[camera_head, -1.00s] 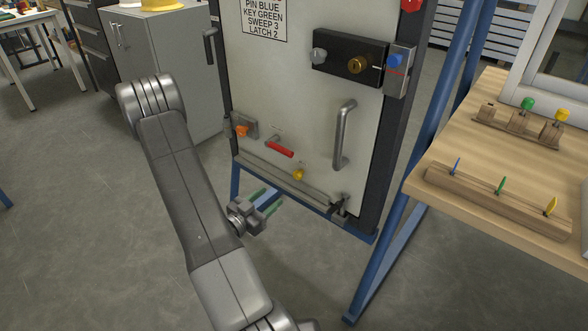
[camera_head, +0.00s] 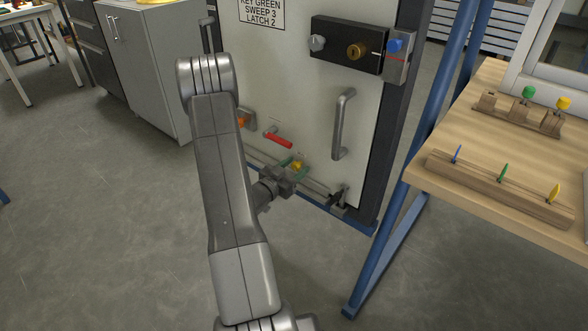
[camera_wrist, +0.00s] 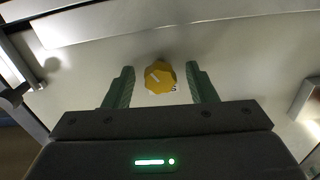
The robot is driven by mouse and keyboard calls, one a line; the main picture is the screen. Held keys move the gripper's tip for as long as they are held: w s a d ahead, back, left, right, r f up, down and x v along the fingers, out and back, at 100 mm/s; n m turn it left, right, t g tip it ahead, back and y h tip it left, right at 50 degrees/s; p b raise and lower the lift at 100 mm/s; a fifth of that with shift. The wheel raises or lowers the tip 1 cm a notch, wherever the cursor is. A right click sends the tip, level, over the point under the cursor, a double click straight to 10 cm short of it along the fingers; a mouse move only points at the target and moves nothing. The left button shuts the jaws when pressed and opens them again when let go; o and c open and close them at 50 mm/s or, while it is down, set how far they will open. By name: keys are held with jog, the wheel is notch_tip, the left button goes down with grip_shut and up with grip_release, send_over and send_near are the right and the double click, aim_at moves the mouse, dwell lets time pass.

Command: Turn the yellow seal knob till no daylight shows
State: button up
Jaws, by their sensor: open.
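The yellow seal knob (camera_head: 297,165) sits low on the pale door panel (camera_head: 300,100). In the wrist view the knob (camera_wrist: 160,76) is a faceted yellow disc with a pale mark on its face. My gripper (camera_head: 294,167) is at the knob, its green fingers open. In the wrist view the fingers (camera_wrist: 160,88) stand on either side of the knob, with a visible gap on each side. The long sweep strip (camera_head: 320,190) runs along the door's lower edge, partly hidden by my gripper. I cannot tell whether daylight shows under it.
A red lever (camera_head: 278,139) is just above and left of the knob. An orange knob (camera_head: 241,122) is partly behind my arm. A grey handle (camera_head: 343,125) stands to the right. A wooden bench (camera_head: 480,150) with keys and pins is at the right.

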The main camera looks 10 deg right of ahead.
jog(key=shift+c, duration=0.4)
jog(key=c, duration=0.9)
jog(key=b, duration=0.1)
jog(key=m+b, duration=0.1)
jog(key=b, duration=0.1)
jog(key=shift+f+m, duration=0.25)
jog(key=shift+m, duration=0.05)
jog(key=shift+m+b, duration=0.6)
jog(key=shift+b, duration=0.2)
jog(key=shift+r+m, duration=0.25)
jog(key=shift+m, duration=0.15)
jog(key=o, duration=1)
jog(key=shift+s+a, duration=0.1)
jog(key=shift+a, duration=0.05)
